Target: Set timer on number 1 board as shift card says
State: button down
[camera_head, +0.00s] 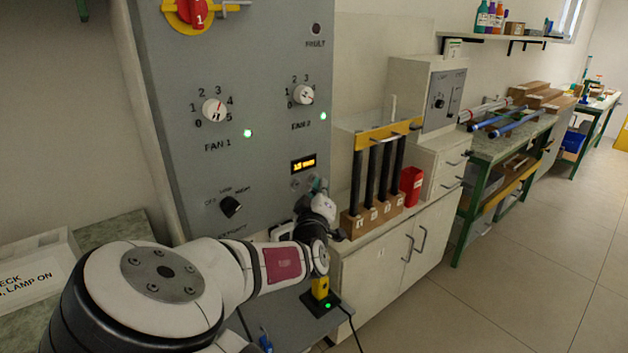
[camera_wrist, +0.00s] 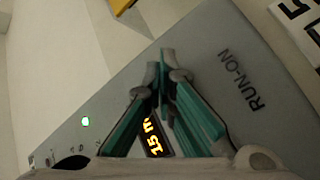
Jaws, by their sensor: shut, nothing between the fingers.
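The grey number 1 board (camera_head: 270,170) fills the left middle of the head view. Its amber timer display (camera_head: 303,166) is lit and too small there to read surely. In the wrist view the display (camera_wrist: 154,138) shows between my fingers, seeming to read 15 m, with its end hidden. Small buttons (camera_head: 296,183) sit below the display. My gripper (camera_head: 318,187) is right beside them, with its teal fingers (camera_wrist: 164,72) closed and empty, close to the board face near the RUN-ON lettering. Contact with a button cannot be told. I cannot identify the shift card.
The board carries FAN 1 (camera_head: 214,110) and FAN 2 (camera_head: 303,95) knobs, a red main switch (camera_head: 195,10) and a lower black knob (camera_head: 230,206). Green lamps are lit. A rack of dark rods (camera_head: 378,170) and a red bin (camera_head: 411,186) stand to the right. The floor at right is clear.

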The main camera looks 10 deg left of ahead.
dwell(0.5)
jog(key=shift+s+d+p, duration=0.5)
jog(key=shift+d+p, duration=0.05)
jog(key=s+d+p, duration=0.3)
jog(key=shift+s+d, duration=0.1)
jog(key=shift+d, duration=0.3)
dwell(0.7)
